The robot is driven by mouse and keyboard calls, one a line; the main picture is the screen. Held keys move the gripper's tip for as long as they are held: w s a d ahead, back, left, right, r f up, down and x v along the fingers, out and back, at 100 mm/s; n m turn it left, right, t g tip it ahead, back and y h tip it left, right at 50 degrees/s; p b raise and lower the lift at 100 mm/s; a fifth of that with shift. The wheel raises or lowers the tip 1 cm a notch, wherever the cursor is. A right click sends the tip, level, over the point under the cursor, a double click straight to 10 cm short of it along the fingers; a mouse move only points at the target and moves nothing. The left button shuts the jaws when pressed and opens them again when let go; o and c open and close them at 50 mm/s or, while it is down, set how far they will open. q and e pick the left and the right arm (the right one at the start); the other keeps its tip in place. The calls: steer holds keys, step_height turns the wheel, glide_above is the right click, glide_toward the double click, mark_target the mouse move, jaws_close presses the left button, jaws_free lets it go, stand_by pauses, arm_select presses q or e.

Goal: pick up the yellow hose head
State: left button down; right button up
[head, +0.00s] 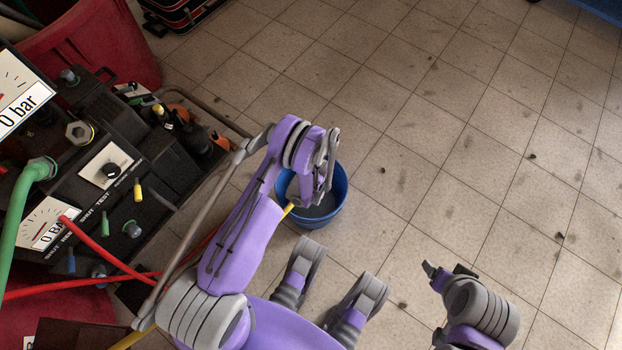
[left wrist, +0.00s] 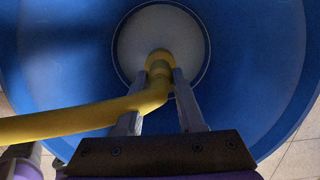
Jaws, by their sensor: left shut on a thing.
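The yellow hose head (left wrist: 160,66) is in the left wrist view, between the two grey fingers of my left gripper (left wrist: 178,78). The gripper is shut on it, and its yellow hose (left wrist: 70,121) bends away to the left. The blue bucket (left wrist: 265,55) lies beyond the hose head, which points towards its round grey bottom. In the head view my left gripper (head: 318,195) is over the blue bucket (head: 337,211), mostly hidden by its own wrist. A short yellow piece of hose (head: 288,209) shows at the bucket's left rim. My right gripper (head: 446,273) is at the lower right, away from the bucket; its finger gap is unclear.
A dark control panel (head: 103,187) with gauges, knobs and a green hose (head: 22,205) stands at the left. Red hoses (head: 110,260) run from it near my left arm. A red container (head: 95,45) is at the upper left. The tiled floor (head: 480,130) to the right is clear.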

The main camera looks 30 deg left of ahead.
arm_select(q)
steer(key=w+r+p, duration=0.3)
steer(key=r+p, duration=1.7)
steer(key=r, duration=0.4)
steer(key=shift+w+r+t, duration=0.15)
steer(key=shift+r+t, duration=0.1)
steer(key=shift+t, duration=0.15)
arm_select(e)
step_height(320, 180, up, 23)
steer(key=shift+t, duration=0.4)
